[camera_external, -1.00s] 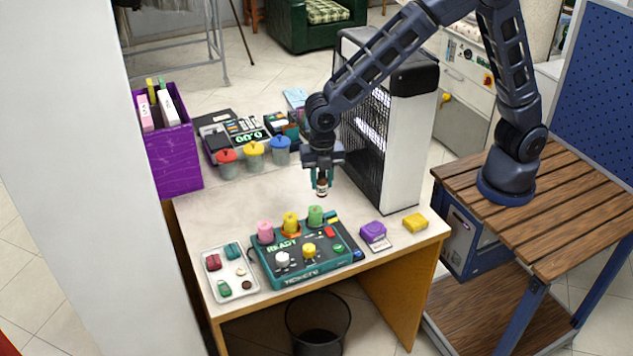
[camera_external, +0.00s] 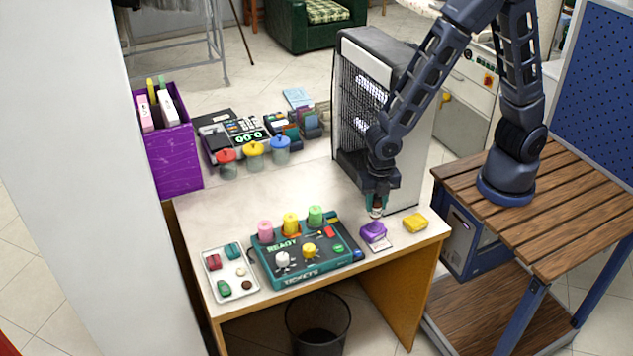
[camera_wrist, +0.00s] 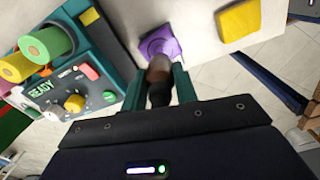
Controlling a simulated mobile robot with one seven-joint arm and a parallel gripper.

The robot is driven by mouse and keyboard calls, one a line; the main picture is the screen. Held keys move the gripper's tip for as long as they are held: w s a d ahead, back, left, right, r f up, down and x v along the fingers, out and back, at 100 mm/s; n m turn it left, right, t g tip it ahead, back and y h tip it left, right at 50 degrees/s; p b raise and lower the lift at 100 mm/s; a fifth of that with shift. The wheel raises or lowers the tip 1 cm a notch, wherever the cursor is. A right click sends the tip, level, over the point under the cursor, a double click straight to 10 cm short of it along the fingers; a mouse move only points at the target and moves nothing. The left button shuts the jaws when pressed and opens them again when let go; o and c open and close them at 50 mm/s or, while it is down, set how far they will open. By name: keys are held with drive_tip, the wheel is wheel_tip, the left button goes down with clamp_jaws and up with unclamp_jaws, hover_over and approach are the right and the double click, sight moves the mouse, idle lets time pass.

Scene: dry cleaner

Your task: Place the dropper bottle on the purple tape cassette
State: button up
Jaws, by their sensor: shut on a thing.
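My gripper (camera_external: 377,206) is shut on the small brown dropper bottle (camera_external: 376,212), which hangs below the fingers. In the wrist view the dropper bottle (camera_wrist: 158,72) has a dark cap and sits between the teal fingertips (camera_wrist: 158,85). The purple tape cassette (camera_external: 373,232) lies on the counter near its front edge, just below the bottle in the picture. In the wrist view the purple cassette (camera_wrist: 160,46) shows just beyond the bottle, partly hidden by it. The bottle looks above the cassette's back side; I cannot tell whether they touch.
A yellow block (camera_external: 415,222) lies right of the cassette. The teal ticket machine (camera_external: 305,262) with coloured rolls stands close on the left. A tall white-and-black heater-like unit (camera_external: 412,165) stands behind my gripper. A white tray (camera_external: 212,276) with small items lies at the front left.

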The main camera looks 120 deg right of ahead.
sight(375, 214)
drive_tip(key=shift+f, duration=2.2)
drive_tip(key=o, duration=1)
drive_tip(key=shift+f, duration=0.1)
wheel_tip(375, 214, up, 12)
drive_tip(key=shift+r, duration=0.15)
